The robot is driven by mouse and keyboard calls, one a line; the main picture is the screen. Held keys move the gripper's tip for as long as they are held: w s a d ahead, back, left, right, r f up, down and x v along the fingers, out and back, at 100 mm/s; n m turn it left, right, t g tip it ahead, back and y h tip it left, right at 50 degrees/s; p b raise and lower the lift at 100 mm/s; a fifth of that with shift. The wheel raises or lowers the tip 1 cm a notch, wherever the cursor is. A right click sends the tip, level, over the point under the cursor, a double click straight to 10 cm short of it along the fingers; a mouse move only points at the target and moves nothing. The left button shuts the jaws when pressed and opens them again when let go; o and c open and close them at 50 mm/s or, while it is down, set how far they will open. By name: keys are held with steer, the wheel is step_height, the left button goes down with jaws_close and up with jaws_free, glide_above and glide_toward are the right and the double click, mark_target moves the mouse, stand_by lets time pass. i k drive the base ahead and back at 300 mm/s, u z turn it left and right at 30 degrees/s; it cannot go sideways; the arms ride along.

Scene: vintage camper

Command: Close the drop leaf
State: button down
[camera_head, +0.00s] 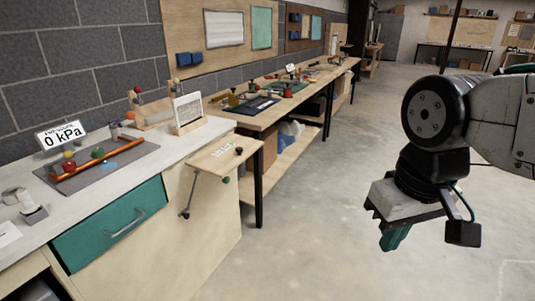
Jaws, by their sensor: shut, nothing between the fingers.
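The drop leaf (211,158) is a small pale wooden panel at the right end of the white-topped counter. It stands out from the counter end, raised, roughly level with the top. It bears a small label and a dark knob (239,150) near its outer edge. A green ball (226,180) shows under it, and a thin metal strut (189,196) hangs below its front edge. My gripper (394,238) is at the right, pointing down, its teal fingers shut and empty. It is well apart from the leaf, over open floor.
The counter has a teal drawer (112,225), shut, with a grey handle. A long wooden workbench (262,118) stands behind. The concrete floor between is clear.

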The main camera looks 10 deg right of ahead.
mark_target(220, 159)
steer(key=z, duration=0.2)
steer(key=i, duration=1.35)
steer(key=u, duration=0.6)
